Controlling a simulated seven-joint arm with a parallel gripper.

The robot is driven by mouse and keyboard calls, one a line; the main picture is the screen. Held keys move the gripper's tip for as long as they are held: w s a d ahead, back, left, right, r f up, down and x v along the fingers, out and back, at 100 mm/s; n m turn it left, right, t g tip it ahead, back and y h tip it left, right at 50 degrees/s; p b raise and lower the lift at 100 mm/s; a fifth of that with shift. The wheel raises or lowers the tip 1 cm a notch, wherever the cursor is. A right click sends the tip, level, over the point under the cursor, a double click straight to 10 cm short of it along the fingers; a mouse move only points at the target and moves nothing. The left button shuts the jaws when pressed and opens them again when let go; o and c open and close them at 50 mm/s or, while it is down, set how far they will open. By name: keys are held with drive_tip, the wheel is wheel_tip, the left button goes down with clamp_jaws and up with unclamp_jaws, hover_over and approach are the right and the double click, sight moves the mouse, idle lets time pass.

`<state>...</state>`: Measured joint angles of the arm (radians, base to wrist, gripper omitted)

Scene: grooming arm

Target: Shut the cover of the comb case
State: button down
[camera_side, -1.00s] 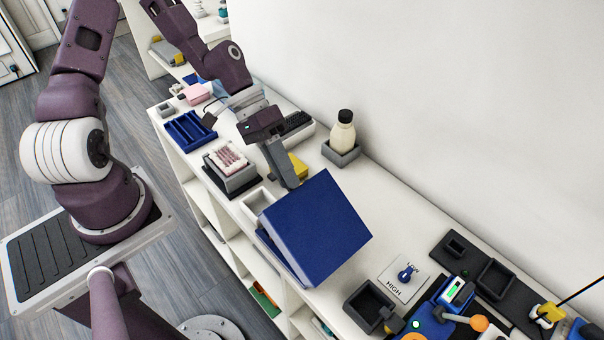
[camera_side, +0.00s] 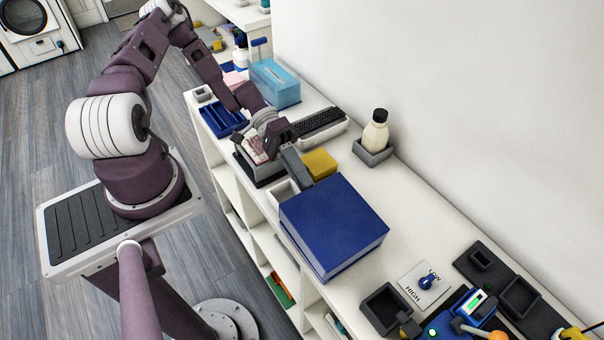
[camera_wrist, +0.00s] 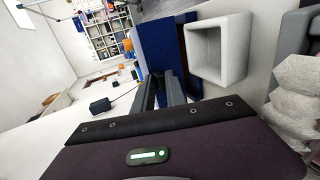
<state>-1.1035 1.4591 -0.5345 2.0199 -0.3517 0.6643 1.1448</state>
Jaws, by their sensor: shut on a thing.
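The comb case (camera_side: 335,225) is a large dark blue box on the white counter. Its cover looks level over the base in the side view, and I see no clear gap along the near side. My gripper (camera_side: 301,182) reaches down to the edge of the cover nearest the arm, with its fingers shut on it. In the wrist view the blue case (camera_wrist: 165,42) lies just beyond my fingers (camera_wrist: 166,85). The inside of the case is hidden.
A white open tray (camera_side: 279,191) is close beside my fingers, and it also shows in the wrist view (camera_wrist: 240,50). A yellow block (camera_side: 320,164) stands just behind them. A bottle (camera_side: 376,132) in a grey holder (camera_side: 374,153) is near the wall.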

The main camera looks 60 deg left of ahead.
drive_tip(key=c, duration=1.5)
unclamp_jaws()
